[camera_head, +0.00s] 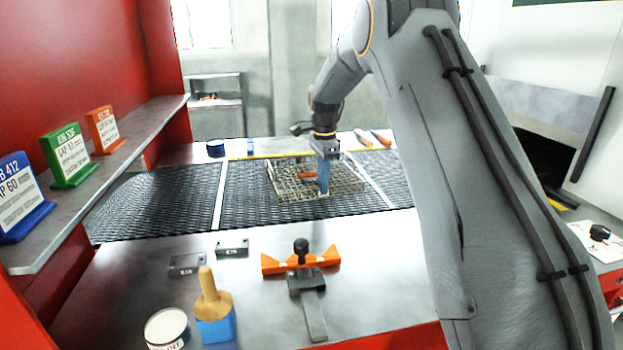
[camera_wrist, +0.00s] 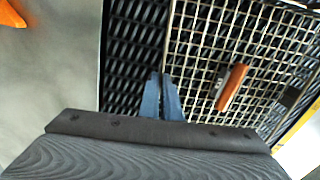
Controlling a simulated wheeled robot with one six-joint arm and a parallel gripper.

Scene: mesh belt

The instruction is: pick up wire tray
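The wire tray (camera_head: 345,187) is a shallow metal mesh basket on the dark mesh belt, with an orange-handled item inside it. In the wrist view the tray (camera_wrist: 205,50) fills the right side, its edge running down to my fingertips. My gripper (camera_head: 323,188) points down at the tray's near side. In the wrist view the blue fingers of my gripper (camera_wrist: 161,78) are close together, one on each side of the tray's rim, and look shut on it. The tray appears to rest on the belt; the exact contact is hidden.
The mesh belt (camera_head: 150,205) runs left to right. On the near bench stand an orange clamp fixture (camera_head: 328,259), a wooden-handled blue tool (camera_head: 215,325) and a round tin (camera_head: 167,328). A shelf (camera_head: 110,170) with coloured signs juts in at left.

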